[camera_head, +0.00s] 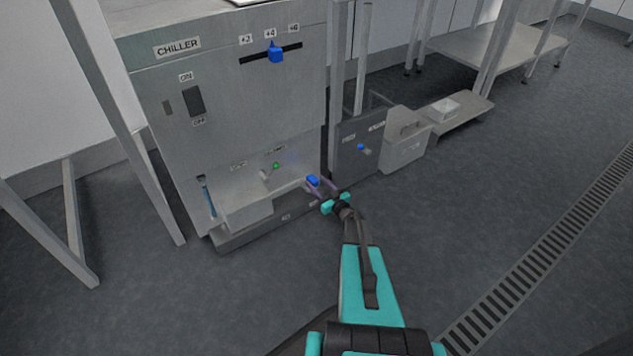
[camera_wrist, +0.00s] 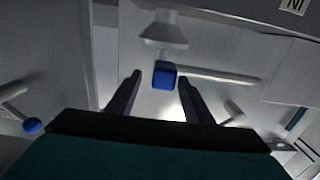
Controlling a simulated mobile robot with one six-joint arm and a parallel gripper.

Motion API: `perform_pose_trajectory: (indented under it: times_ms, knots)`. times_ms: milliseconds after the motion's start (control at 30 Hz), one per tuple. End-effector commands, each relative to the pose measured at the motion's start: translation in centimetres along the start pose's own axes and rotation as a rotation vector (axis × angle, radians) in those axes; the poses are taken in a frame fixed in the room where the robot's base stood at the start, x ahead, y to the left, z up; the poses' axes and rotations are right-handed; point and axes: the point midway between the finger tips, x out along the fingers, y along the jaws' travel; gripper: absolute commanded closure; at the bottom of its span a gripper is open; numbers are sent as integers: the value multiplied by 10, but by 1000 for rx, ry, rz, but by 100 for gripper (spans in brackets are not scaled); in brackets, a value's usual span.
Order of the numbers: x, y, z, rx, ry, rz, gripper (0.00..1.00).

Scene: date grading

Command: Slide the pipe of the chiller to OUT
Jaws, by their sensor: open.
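The grey metal chiller (camera_head: 225,110) stands left of centre in the head view, labelled CHILLER. A blue knob (camera_head: 313,181) sits low at its right, by a recess. In the wrist view, the blue knob (camera_wrist: 165,75) is at the end of a pale horizontal pipe (camera_wrist: 220,75) that runs right. My gripper (camera_head: 321,186) is at the knob; its dark fingers (camera_wrist: 159,80) are open, one on each side of it, with gaps showing. I cannot tell whether the fingertips are level with the knob in depth. A small label low on the front is too blurred to read surely.
A blue slider (camera_head: 275,52) sits on the upper slot near +4. A darker grey unit (camera_head: 352,150) with a small blue knob stands close on the right. A metal table leg (camera_head: 125,120) is at the left. The floor (camera_head: 480,200) at the right is clear.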

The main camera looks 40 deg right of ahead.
Motion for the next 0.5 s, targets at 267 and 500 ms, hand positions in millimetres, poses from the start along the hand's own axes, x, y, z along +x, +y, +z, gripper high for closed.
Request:
perform_pose_trajectory:
  times_ms: [267,500]
  knots:
    - [-44,0,-3,1,0,3,53]
    - [-83,1,-3,1,-1,4,53]
